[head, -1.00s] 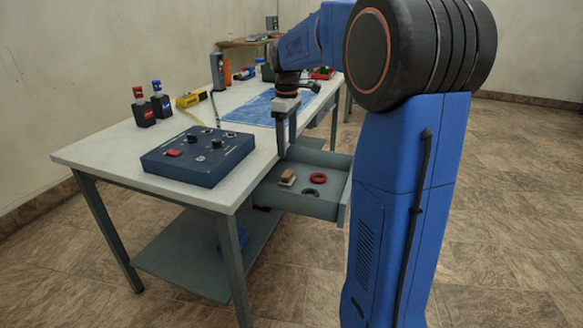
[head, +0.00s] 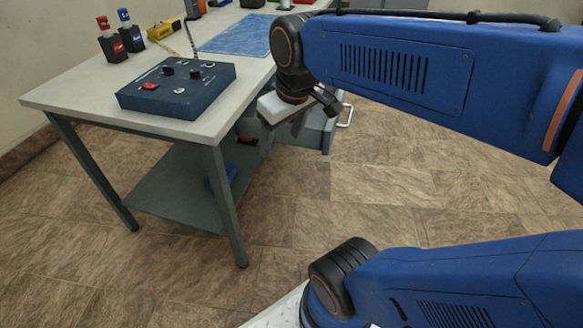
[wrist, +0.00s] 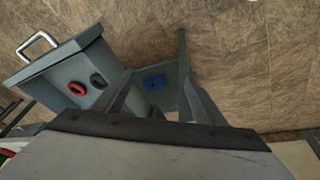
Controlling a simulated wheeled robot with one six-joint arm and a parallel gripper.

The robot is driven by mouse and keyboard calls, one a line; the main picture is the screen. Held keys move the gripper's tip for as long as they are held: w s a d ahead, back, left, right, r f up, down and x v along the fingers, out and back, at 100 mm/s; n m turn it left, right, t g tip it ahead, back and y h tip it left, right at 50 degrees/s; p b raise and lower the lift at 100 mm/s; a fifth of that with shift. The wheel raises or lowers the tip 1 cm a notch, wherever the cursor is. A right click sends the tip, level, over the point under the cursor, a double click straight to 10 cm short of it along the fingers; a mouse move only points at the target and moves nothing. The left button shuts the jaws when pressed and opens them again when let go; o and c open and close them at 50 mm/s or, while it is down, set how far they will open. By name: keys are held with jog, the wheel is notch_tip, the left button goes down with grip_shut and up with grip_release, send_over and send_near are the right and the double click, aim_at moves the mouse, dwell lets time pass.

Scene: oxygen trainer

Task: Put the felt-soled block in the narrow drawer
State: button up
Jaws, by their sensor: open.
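The open grey drawer (wrist: 58,62) shows at the upper left of the wrist view, with a red ring (wrist: 77,88) and a black ring (wrist: 98,81) inside. In the head view my arm hides most of the drawer (head: 314,132); its front end shows. I do not see the felt-soled block in either current view; part of the drawer is hidden behind my gripper. My gripper (wrist: 160,84) is open, with nothing between its fingers. In the head view my gripper (head: 298,124) points down beside the drawer, on the near side.
The white table (head: 75,92) carries a dark blue control box (head: 178,90), a blue mat (head: 235,36) and small red- and blue-topped holders. A blue item (wrist: 155,84) lies on the lower shelf (head: 160,190). A table leg (head: 228,200) stands near. Floor to the right is clear.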

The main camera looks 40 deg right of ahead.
jog(key=s+a+f+m+t, duration=0.1)
jog(key=s+f, duration=0.3)
jog(key=s, duration=0.2)
jog(key=shift+a+f+m, duration=0.2)
jog(key=shift+a+m, duration=0.05)
jog(key=shift+m, duration=0.05)
jog(key=shift+d, duration=0.1)
